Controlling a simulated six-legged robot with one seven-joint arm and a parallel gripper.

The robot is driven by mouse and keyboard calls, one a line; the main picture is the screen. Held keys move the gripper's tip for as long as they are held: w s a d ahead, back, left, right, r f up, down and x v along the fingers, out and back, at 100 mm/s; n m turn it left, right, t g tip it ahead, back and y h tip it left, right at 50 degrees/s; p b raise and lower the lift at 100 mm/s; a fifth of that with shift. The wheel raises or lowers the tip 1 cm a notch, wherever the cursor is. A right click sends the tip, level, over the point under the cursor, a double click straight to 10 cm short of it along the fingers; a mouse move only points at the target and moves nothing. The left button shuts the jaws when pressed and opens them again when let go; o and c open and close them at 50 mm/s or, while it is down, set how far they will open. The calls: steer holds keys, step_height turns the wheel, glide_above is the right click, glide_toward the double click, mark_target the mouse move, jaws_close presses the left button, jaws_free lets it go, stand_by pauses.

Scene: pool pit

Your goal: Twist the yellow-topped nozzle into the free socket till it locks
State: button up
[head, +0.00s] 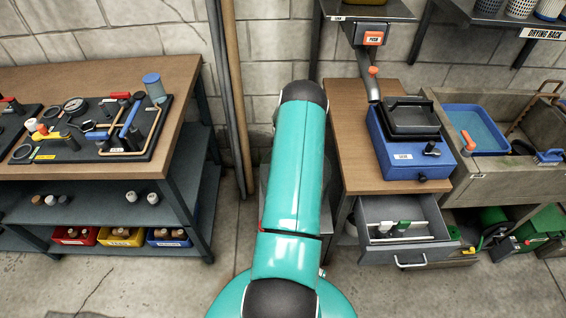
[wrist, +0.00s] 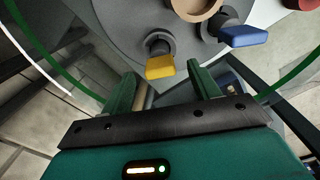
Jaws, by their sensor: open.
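In the wrist view a yellow-topped nozzle (wrist: 160,66) stands on a grey round plate (wrist: 125,22), with a dark round base behind its yellow top. My gripper (wrist: 163,82) is open, with its two green fingers apart. The yellow top shows between the fingertips and a little beyond them; I see no contact. A tan round ring (wrist: 196,8) is on the plate at the top edge, partly cut off; I cannot tell whether it is the free socket. In the head view my arm hides the gripper and plate.
A blue-handled piece (wrist: 245,37) sits close right of the nozzle on the plate. A red piece (wrist: 300,3) shows at the top right corner. Green hoops curve past both sides. A workbench (head: 180,75) stands left; a blue machine (head: 395,165) and open drawer (head: 400,240) stand right.

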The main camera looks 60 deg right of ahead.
step_height(320, 180, up, 11)
stand_by(0.4)
